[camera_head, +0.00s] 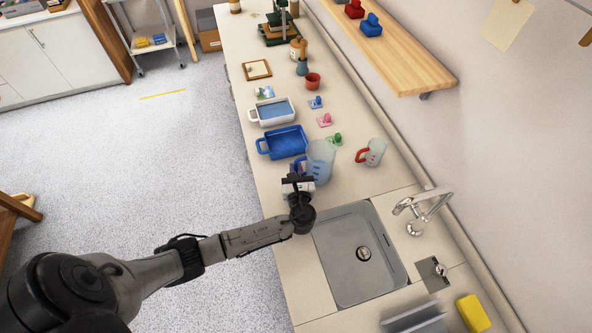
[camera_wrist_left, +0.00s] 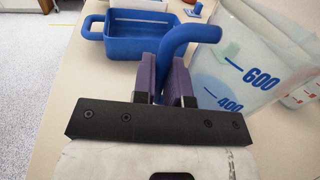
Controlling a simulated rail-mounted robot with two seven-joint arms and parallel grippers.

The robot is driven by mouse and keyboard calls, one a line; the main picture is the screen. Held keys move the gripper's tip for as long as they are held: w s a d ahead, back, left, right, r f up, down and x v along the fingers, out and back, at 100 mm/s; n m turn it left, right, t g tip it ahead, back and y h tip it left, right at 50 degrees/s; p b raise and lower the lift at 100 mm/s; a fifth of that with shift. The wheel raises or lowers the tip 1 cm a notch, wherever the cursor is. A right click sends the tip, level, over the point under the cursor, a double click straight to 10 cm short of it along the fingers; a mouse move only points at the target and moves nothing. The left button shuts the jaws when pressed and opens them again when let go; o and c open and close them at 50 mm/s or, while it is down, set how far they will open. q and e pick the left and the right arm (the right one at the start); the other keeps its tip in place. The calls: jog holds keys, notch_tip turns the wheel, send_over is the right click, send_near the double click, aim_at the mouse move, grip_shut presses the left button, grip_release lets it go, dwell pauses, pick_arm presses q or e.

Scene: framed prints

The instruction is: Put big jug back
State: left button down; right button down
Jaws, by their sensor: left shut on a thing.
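The big jug (camera_head: 321,158) is clear with blue markings and a blue handle. It is upright over the counter just beyond the sink; I cannot tell whether its base touches the counter. My left gripper (camera_head: 298,176) is at its handle. In the left wrist view the purple fingers of my left gripper (camera_wrist_left: 168,82) are shut on the blue handle (camera_wrist_left: 190,36), and the jug's body (camera_wrist_left: 240,75), marked 600 and 400, is to the right. A smaller jug with a red handle (camera_head: 373,152) stands to the right. My right gripper is not in view.
A blue tray (camera_head: 268,153) is close beyond the jug, with a white tray (camera_head: 253,118) of blue content behind it. Small coloured pieces, including a green one (camera_head: 334,139), lie nearby. The sink (camera_head: 345,262) and tap (camera_head: 425,203) are on the near side. A wooden shelf (camera_head: 400,58) is on the wall.

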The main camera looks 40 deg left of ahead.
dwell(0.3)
pick_arm(q)
jog(key=c, duration=1.2)
grip_release()
jog(key=shift+o, duration=0.2)
jog(key=shift+d+r, duration=0.1)
jog(key=v, duration=1.1)
jog(key=shift+s+d+p, duration=0.2)
jog(key=shift+p, duration=0.2)
jog(key=shift+s+d, duration=0.1)
